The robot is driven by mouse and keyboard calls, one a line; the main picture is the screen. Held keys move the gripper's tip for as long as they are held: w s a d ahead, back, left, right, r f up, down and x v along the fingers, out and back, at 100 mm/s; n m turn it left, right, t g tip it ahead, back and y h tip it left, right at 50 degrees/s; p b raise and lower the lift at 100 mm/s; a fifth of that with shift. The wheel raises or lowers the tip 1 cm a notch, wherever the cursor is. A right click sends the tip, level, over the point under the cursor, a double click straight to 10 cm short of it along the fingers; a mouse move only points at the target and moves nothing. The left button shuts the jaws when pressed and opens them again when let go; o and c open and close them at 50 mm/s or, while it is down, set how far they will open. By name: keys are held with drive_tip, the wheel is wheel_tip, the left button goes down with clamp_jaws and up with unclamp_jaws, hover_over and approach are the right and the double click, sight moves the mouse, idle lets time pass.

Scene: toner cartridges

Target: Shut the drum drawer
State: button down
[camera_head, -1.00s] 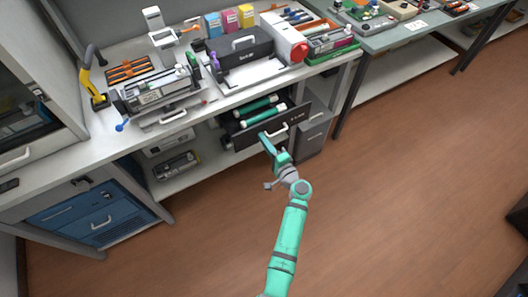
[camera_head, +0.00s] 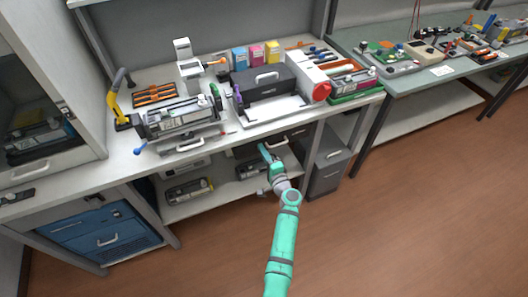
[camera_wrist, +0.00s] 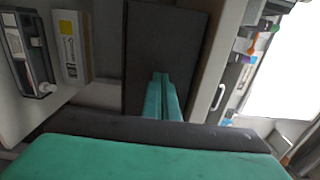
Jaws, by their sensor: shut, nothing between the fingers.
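The drum drawer's dark front (camera_head: 299,133) sits back under the bench top, in line with the bench's front edge, as far as the shade shows. Its green rollers are out of sight. My gripper (camera_head: 264,147) is shut and empty at the left part of the drawer front, and partly hides it. In the wrist view, the shut fingertips (camera_wrist: 161,76) lie in front of a dark flat panel (camera_wrist: 165,35), which looks like the drawer front. I cannot tell whether they touch it.
The bench top's edge (camera_head: 225,136) runs just above my gripper. A grey cabinet (camera_head: 327,172) stands to the right. Cartridge-like units (camera_head: 189,190) lie on the lower shelf (camera_head: 215,205). The floor in front (camera_head: 390,215) is clear.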

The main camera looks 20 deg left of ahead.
drive_tip(key=shift+w+r, duration=0.25)
drive_tip(key=shift+w, duration=0.05)
drive_tip(key=v, duration=1.4)
drive_tip(key=s+d+f+g+h, duration=0.1)
drive_tip(key=s+d+f+h, duration=0.15)
drive_tip(key=s+f, duration=0.35)
drive_tip(key=s+d+f+h, duration=0.1)
drive_tip(key=s+f+h, duration=0.3)
drive_tip(key=s, duration=0.5)
drive_tip(key=s+d+f+n+h, duration=0.1)
drive_tip(key=s+d+n+h, duration=0.2)
drive_tip(key=s, duration=0.9)
drive_tip(key=s+d+r+n+t+h, duration=0.2)
drive_tip(key=s+r+n, duration=0.5)
drive_tip(key=s+r, duration=1.1)
wheel_tip(320, 180, up, 3)
drive_tip(key=shift+d+f, duration=0.15)
drive_tip(key=shift+d, duration=0.6)
